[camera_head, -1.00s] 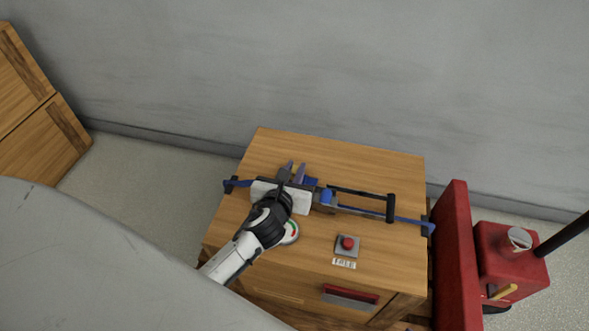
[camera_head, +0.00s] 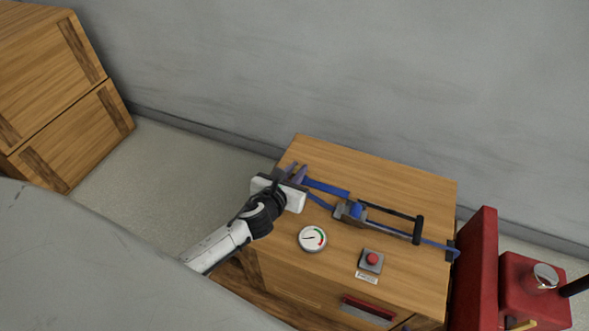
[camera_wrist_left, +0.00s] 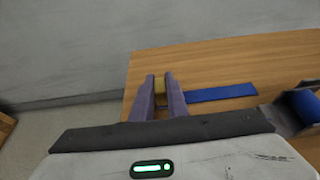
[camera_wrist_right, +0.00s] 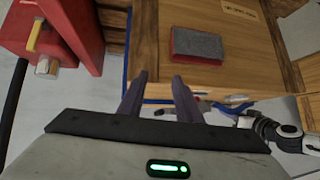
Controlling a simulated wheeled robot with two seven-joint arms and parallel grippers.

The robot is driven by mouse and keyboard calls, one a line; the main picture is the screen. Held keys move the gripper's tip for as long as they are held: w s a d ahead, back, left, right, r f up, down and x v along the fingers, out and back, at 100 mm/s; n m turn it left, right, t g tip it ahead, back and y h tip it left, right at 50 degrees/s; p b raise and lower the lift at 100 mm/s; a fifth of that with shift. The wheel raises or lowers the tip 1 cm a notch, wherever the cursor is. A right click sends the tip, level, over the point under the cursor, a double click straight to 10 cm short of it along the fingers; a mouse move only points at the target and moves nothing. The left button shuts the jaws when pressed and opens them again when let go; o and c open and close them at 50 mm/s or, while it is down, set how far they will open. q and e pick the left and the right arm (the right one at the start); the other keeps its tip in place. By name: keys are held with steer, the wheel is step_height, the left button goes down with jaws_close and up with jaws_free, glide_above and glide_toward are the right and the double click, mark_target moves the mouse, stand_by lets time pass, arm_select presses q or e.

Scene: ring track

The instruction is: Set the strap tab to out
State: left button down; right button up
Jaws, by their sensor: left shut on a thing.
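A ratchet strap with a metal buckle (camera_head: 350,212) and a black handle (camera_head: 392,216) lies across the wooden cabinet top (camera_head: 395,180). A blue strap (camera_head: 326,188) runs left from the buckle area toward my left gripper (camera_head: 296,172). In the left wrist view my left gripper (camera_wrist_left: 160,84) is shut on a small tan-yellow tab (camera_wrist_left: 160,92), near the cabinet's left edge. The blue strap (camera_wrist_left: 222,93) lies to its right there, with the buckle (camera_wrist_left: 296,108) further right. My right gripper (camera_wrist_right: 160,80) is open and empty in the right wrist view, beside the cabinet front.
A round gauge (camera_head: 312,239) and a red button (camera_head: 372,259) sit on the cabinet's near side. A red machine (camera_head: 535,290) stands at right, wooden crates (camera_head: 60,90) at far left. Wall behind.

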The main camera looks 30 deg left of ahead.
arm_select(q)
steer(key=c, duration=1.7)
jaws_free()
arm_select(e)
steer(key=shift+s+d+f, duration=0.1)
steer(key=shift+s+f, duration=0.05)
steer(key=shift+s, duration=0.15)
arm_select(q)
steer(key=shift+s+r, duration=0.25)
steer(key=shift+s, duration=0.2)
steer(key=p+v, duration=0.2)
steer(key=v, duration=0.6)
steer(key=shift+s+p, duration=0.3)
steer(key=shift+p, duration=0.1)
steer(key=shift+s+d+r, duration=0.1)
steer(key=shift+s+r, duration=0.1)
steer(key=shift+s, duration=0.15)
arm_select(e)
steer(key=shift+d+r, duration=0.15)
steer(key=shift+r, duration=0.5)
